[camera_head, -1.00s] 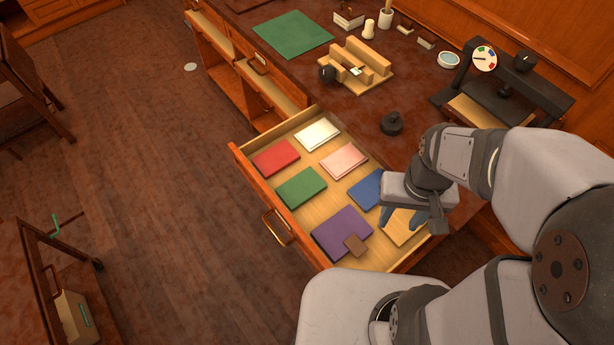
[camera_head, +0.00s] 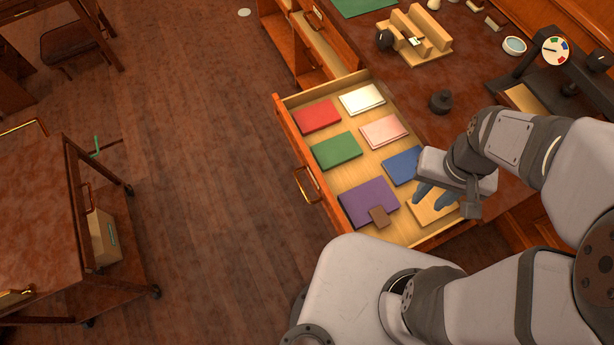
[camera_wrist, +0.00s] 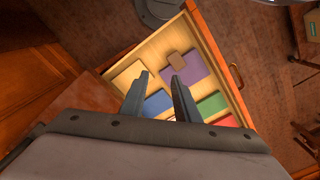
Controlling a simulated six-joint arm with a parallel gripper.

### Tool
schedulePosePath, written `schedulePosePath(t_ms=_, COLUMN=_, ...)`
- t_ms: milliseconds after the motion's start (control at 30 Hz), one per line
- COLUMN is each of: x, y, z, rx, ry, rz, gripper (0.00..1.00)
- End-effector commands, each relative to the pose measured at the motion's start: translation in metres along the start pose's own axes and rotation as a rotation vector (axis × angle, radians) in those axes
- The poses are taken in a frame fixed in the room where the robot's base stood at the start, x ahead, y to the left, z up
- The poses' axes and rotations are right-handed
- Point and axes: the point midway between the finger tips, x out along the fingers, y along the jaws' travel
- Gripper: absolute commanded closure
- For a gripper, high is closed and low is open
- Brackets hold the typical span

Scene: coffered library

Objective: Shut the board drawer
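The board drawer (camera_head: 292,136) stands pulled out from the desk, with a brass handle (camera_head: 307,185) on its front. In it lie red (camera_head: 318,116), white (camera_head: 362,99), green (camera_head: 338,151), pink (camera_head: 384,131), blue (camera_head: 403,166) and purple (camera_head: 369,203) boards and a tan board (camera_head: 432,207). A small brown piece (camera_head: 380,216) lies at the purple board's edge. My gripper (camera_head: 432,194) is over the drawer's right part, near the blue and tan boards. In the wrist view my gripper (camera_wrist: 157,80) has its fingers apart with nothing between them. The drawer handle (camera_wrist: 236,76) shows there too.
The desk top (camera_head: 400,85) holds a wooden rack (camera_head: 416,38), a dark round knob (camera_head: 441,101) and a press with a dial (camera_head: 555,50). A wooden cart (camera_head: 50,215) stands at the left. The floor (camera_head: 210,160) between cart and drawer is clear.

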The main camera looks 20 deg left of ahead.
Motion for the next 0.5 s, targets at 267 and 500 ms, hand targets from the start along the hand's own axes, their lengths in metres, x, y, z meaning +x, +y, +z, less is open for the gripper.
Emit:
schedulePosePath(t_ms=267, x=0.025, y=-0.044, z=-0.031, rx=-0.163, ry=-0.009, rz=0.036, gripper=0.71)
schedulePosePath(t_ms=500, x=0.071, y=-0.141, z=-0.059, rx=-0.42, ry=0.002, rz=0.098, gripper=0.71)
